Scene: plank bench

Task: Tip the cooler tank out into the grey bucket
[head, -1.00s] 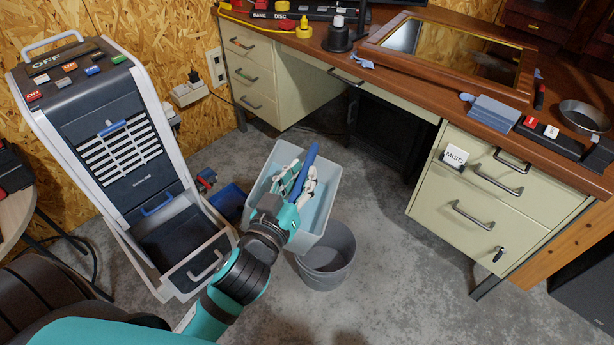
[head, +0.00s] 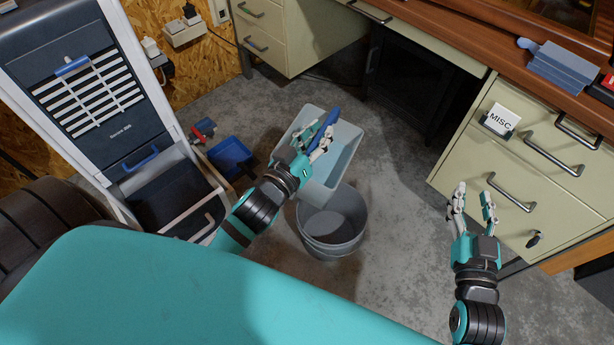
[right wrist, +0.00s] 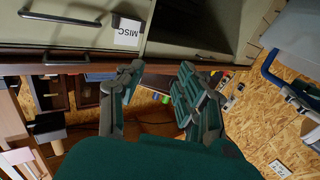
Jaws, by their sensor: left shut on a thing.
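The cooler tank (head: 346,153) is a pale grey-blue open tub with a blue bar handle (head: 325,131), in the middle of the head view. My left gripper (head: 320,140) is shut on the tank at its handle; its fingers hide part of the handle. The tank's inside shows light blue; I cannot tell how much water it holds. The grey bucket (head: 334,227) stands upright on the floor, and the tank's near end overlaps its far rim in the picture. My right gripper (head: 474,203) is open and empty, right of the bucket; its spread fingers show in the right wrist view (right wrist: 160,88).
The air cooler (head: 95,95) stands at the left, with a blue dustpan (head: 232,158) on the floor beside it. The desk's drawer unit (head: 540,165) with a MISC label is behind my right gripper. Concrete floor (head: 400,235) is clear between bucket and drawers.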

